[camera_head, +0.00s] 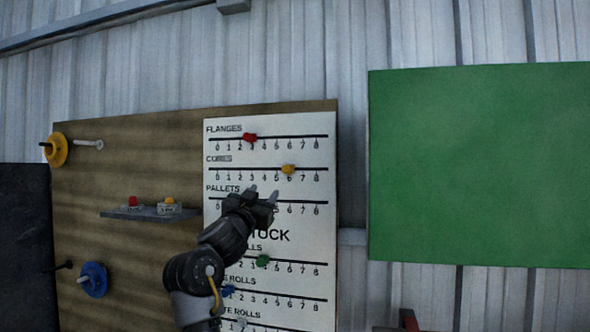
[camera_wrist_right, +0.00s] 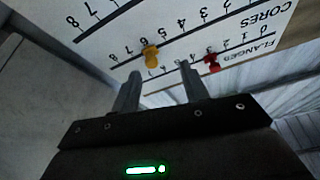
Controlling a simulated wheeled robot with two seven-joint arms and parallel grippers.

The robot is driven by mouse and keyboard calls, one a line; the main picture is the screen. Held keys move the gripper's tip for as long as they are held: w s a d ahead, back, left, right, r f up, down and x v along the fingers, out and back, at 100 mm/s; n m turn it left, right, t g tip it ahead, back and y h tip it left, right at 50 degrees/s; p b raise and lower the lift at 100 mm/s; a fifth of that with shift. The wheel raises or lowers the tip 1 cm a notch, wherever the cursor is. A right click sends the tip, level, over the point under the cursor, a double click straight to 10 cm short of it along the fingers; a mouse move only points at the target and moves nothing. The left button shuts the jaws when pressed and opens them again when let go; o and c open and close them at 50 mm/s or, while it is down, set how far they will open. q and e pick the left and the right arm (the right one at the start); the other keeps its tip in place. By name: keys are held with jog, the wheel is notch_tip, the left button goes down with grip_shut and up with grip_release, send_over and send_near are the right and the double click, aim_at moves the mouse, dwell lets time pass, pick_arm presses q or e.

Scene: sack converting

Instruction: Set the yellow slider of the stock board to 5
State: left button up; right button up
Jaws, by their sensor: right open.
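The stock board (camera_head: 265,222) is a white panel with rows of numbered lines from 0 to 8. The yellow slider (camera_head: 288,169) sits on the CORES line, at about 6. It also shows in the right wrist view (camera_wrist_right: 150,55), just beyond the fingertips and a little left of the middle between them. My right gripper (camera_head: 262,193) is open and empty over the PALLETS row, below and left of the yellow slider. In the wrist view its two fingers (camera_wrist_right: 160,70) are apart and not around the slider. My left gripper is out of view.
A red slider (camera_head: 250,138) is on the FLANGES line above, near 3. Green (camera_head: 262,260) and blue (camera_head: 229,291) sliders are lower down. A small shelf (camera_head: 150,214), a yellow disc (camera_head: 57,150) and a blue disc (camera_head: 94,280) are on the wooden panel. A green board (camera_head: 480,165) hangs at right.

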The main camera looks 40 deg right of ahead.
aim_at(285, 170)
jog(key=shift+m+g+h, duration=0.3)
jog(key=shift+m+g, duration=0.2)
jog(key=shift+m, duration=0.1)
jog(key=d+r+p, duration=0.2)
jog(key=d, duration=0.1)
jog(key=w+d+r+p, duration=0.1)
jog(key=d+r+p, duration=0.1)
jog(key=d, duration=0.1)
jog(key=w+d+r+p, duration=0.1)
jog(key=d+r+p, duration=0.1)
jog(key=d, duration=0.1)
jog(key=shift+w+d+r, duration=0.1)
jog(key=shift+w+d+r+p, duration=0.1)
jog(key=shift+w+d+p, duration=0.2)
jog(key=shift+d+p, duration=0.15)
jog(key=shift+c, duration=0.5)
grip_shut()
